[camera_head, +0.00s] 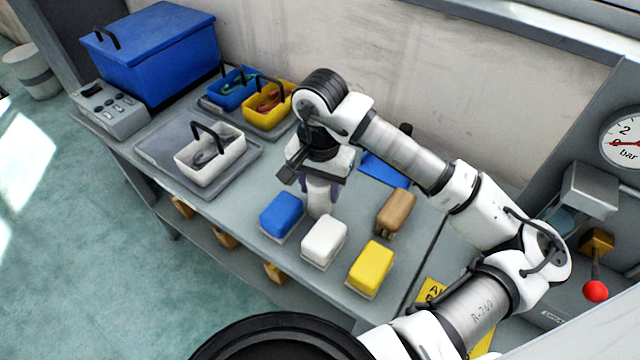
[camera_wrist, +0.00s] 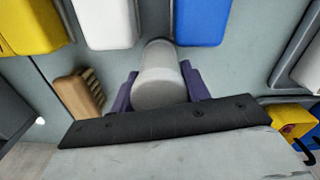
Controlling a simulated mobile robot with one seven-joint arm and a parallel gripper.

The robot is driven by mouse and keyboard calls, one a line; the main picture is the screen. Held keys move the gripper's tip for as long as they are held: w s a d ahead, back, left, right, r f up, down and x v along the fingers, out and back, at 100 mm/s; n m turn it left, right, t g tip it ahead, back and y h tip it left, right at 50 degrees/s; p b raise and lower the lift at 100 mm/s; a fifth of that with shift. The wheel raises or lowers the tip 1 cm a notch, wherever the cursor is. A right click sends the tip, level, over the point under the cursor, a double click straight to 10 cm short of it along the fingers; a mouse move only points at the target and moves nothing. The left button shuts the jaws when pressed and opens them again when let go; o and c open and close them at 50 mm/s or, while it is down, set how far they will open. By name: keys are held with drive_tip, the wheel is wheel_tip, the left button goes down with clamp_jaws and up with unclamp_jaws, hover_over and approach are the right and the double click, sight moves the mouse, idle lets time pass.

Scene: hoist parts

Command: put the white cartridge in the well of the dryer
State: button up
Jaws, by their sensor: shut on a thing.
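My gripper (camera_head: 319,190) points down over the middle of the bench, with purple fingers shut on the white cartridge (camera_head: 320,205). In the wrist view the cartridge (camera_wrist: 160,75) is a pale cylinder between the two fingers (camera_wrist: 158,90). I cannot tell whether its lower end touches the bench. The dryer is not clearly identifiable; a grey unit (camera_head: 590,190) with a pale blue round part (camera_head: 566,219) stands at the right, partly behind my arm. I cannot make out the well.
Blue (camera_head: 282,212), white (camera_head: 324,238) and yellow (camera_head: 371,265) blocks and a wooden brush (camera_head: 396,212) lie close to the cartridge. Trays with small baskets (camera_head: 208,155) and a big blue box (camera_head: 150,50) stand left. A red-knobbed lever (camera_head: 596,291) stands right.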

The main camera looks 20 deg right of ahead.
drive_tip(key=o, duration=1.1)
drive_tip(key=shift+c, duration=0.2)
